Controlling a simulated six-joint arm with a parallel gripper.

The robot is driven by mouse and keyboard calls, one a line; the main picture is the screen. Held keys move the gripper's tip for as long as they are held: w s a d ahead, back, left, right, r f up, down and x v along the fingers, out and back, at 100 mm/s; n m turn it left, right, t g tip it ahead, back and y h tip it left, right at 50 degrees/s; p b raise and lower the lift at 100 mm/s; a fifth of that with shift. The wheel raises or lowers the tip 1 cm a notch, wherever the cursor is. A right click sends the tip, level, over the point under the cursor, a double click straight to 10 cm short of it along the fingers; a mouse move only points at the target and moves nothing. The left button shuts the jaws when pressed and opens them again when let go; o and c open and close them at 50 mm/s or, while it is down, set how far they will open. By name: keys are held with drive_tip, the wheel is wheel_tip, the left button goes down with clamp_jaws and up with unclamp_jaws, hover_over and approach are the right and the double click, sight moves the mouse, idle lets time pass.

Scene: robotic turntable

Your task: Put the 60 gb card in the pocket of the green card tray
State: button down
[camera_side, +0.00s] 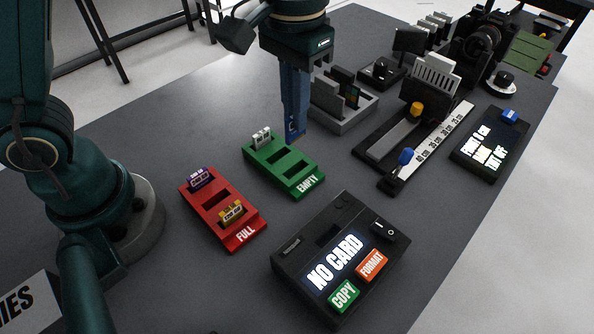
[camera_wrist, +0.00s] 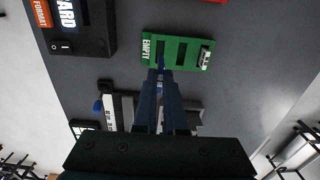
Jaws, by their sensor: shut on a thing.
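The green card tray (camera_side: 285,182), marked EMPTY, lies on the table and also shows in the wrist view (camera_wrist: 172,62). A white card (camera_side: 261,138) stands in its far pocket, and the other pockets look bare. My gripper (camera_side: 296,128) points down above the tray's back right edge. In the wrist view my gripper (camera_wrist: 160,80) is shut on a small blue card (camera_wrist: 160,66) at its fingertips. The card is mostly hidden by the fingers and its label cannot be read. It appears apart from the tray.
The red tray (camera_side: 221,207), marked FULL, holds a purple card (camera_side: 199,178) and a yellow card (camera_side: 232,212). A black card reader (camera_side: 340,222) reading NO CARD stands in front. A grey slotted holder (camera_side: 340,110) and a slider scale (camera_side: 412,150) stand to the right.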

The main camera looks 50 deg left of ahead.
sight(295, 139)
drive_tip(key=shift+f, duration=2.9)
drive_tip(key=shift+f, duration=1.55)
drive_tip(key=c, duration=0.9)
unclamp_jaws()
drive_tip(key=shift+r, duration=2.6)
